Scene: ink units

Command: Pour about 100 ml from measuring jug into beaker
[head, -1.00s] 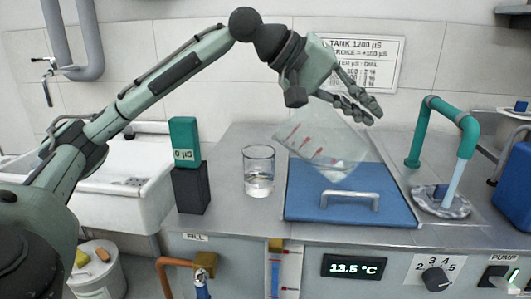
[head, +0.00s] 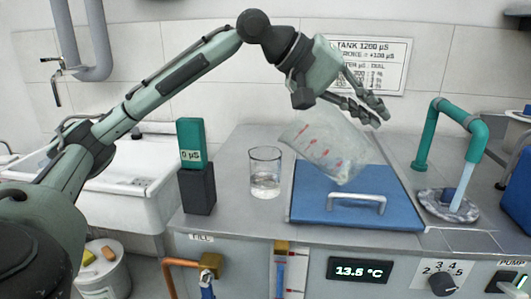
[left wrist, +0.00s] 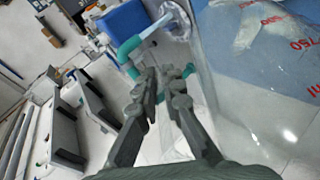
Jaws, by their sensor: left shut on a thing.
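The measuring jug (head: 322,146) is clear with red markings. It is tilted in the air above the blue lid, its open end to the upper left and its base to the lower right. Liquid in it is hard to make out. My left gripper (head: 374,112) is shut on it at its upper right side. In the left wrist view, the jug (left wrist: 262,95) fills the right side beside the fingers (left wrist: 165,82). The glass beaker (head: 265,172) stands upright on the counter, left of and apart from the jug, with some clear liquid low in it. My right gripper is not in view.
A blue lid (head: 310,200) with a metal handle (head: 357,199) lies under the jug. A black stand with a green meter (head: 190,140) is left of the beaker. A teal pipe (head: 430,130) rises at the right. A white sink (head: 130,200) is at the left.

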